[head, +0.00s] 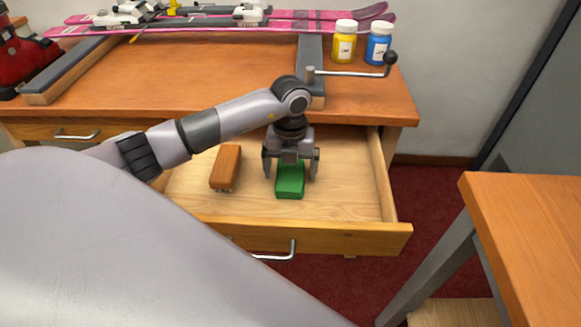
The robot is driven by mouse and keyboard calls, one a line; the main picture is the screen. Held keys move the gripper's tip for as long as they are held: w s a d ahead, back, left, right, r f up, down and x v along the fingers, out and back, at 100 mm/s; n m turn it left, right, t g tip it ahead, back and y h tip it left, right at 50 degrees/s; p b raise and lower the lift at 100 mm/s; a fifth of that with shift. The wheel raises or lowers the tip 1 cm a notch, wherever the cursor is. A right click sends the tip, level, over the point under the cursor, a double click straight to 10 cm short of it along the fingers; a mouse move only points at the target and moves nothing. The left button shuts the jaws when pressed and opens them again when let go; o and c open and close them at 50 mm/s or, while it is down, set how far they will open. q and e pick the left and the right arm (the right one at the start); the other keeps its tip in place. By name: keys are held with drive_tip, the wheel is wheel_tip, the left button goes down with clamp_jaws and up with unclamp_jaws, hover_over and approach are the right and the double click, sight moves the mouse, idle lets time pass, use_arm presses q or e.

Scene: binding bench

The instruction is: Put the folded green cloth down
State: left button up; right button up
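The folded green cloth (290,186) is a small green block shape lying in the open drawer, near the middle of its floor. It seems to rest on the drawer bottom. My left gripper (291,172) points down right above it. Its two fingers are spread wider than the cloth, one to each side, with a gap showing. The gripper hides the cloth's far end. My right gripper is not in view.
A brown block (226,167) lies in the drawer (340,232), left of the cloth. The drawer floor to the right is clear. A crank handle (350,73), a yellow jar (344,46), a blue jar (378,47) and pink skis (310,22) are on the bench.

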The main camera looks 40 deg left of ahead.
sight(290, 173)
use_arm(q)
wheel_tip(290, 173, up, 12)
drive_tip(key=p, duration=0.1)
drive_tip(key=shift+r, duration=0.2)
drive_tip(key=shift+s+f, duration=0.1)
idle(0.7)
